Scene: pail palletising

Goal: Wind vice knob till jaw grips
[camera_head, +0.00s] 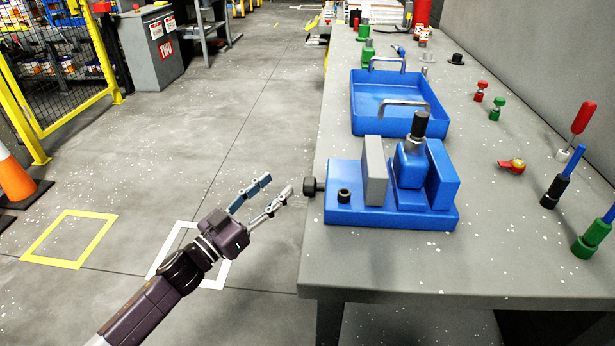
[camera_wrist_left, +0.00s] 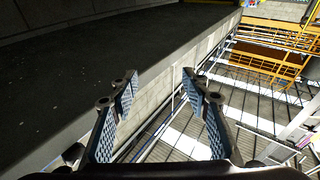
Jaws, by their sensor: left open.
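The vice has a blue base (camera_head: 390,214) and sits near the left edge of the grey workbench. Its black knob (camera_head: 312,186) sticks out on the left, over the bench edge. A grey jaw plate (camera_head: 375,170) stands upright on the base, and a blue jaw block (camera_head: 443,175) stands at the right. A blue part with a metal neck and black top (camera_head: 411,160) stands between them, with a narrow gap to the grey plate. My left gripper (camera_head: 279,185) is open and empty, just left of the knob and apart from it. Its open fingers show in the left wrist view (camera_wrist_left: 160,78); the knob does not.
A blue tray (camera_head: 362,120) with metal handles lies behind the vice. A red-handled tool (camera_head: 583,120), green-based pieces (camera_head: 592,238) and small knobs stand along the right of the workbench (camera_head: 400,265). The floor left of the bench is clear around my arm.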

